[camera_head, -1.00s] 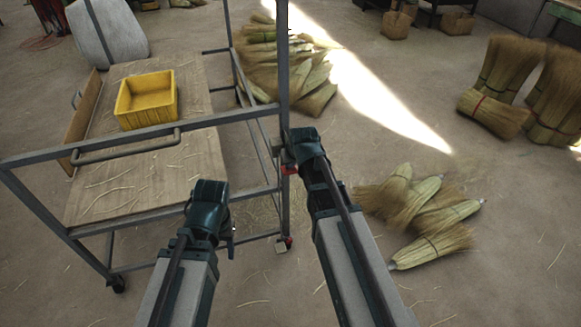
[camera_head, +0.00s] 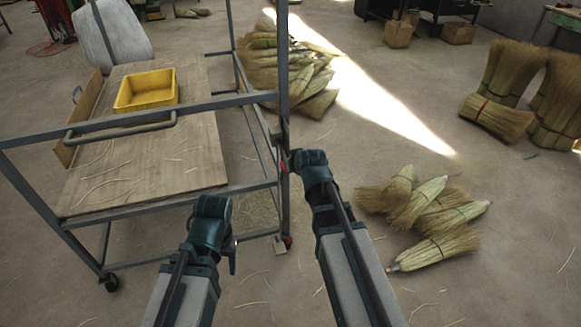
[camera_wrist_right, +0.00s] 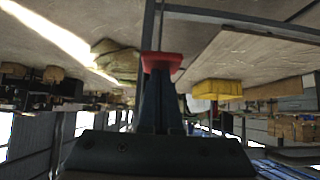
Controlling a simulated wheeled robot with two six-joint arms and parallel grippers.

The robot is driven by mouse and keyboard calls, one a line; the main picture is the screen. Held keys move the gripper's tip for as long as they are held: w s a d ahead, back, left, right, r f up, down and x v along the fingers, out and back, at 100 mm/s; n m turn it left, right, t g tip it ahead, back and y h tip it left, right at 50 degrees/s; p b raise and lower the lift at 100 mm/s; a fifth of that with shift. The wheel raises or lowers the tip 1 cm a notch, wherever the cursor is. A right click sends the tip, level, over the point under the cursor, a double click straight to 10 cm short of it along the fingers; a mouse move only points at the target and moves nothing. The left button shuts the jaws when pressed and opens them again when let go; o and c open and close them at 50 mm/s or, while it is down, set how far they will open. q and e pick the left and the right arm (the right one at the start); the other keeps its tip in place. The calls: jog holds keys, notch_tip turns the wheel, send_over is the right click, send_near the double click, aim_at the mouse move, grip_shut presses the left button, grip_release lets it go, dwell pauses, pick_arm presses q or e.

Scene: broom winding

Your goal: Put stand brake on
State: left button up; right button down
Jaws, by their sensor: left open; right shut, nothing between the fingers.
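The stand is a grey metal frame (camera_head: 283,90) on casters, with a wooden shelf (camera_head: 190,150). A small red part (camera_head: 288,241) shows low at its near right caster. In the right wrist view a red block (camera_wrist_right: 161,61) sits at the tips of my right gripper (camera_wrist_right: 160,85), by a grey post; the fingers are shut and seem to touch it, with nothing between them. In the head view this gripper is hidden behind its own wrist at the right post. My left gripper (camera_head: 232,262) is open and empty, pointing down in front of the stand.
A yellow crate (camera_head: 146,91) stands on the shelf. Loose brooms (camera_head: 425,215) lie on the floor right of my right arm. More brooms (camera_head: 290,75) are piled behind the stand, and bundles (camera_head: 510,90) stand at the far right.

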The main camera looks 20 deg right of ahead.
notch_tip(320, 180, down, 3)
jog(key=shift+s+r+t+b, duration=0.15)
jog(key=shift+t+b, duration=0.15)
jog(key=shift+b, duration=0.7)
pick_arm(q)
notch_tip(320, 180, down, 7)
jog(key=b, duration=0.4)
jog(key=shift+f, duration=0.2)
pick_arm(e)
notch_tip(320, 180, down, 4)
pick_arm(q)
jog(key=shift+s, duration=0.15)
pick_arm(e)
jog(key=shift+r, duration=0.1)
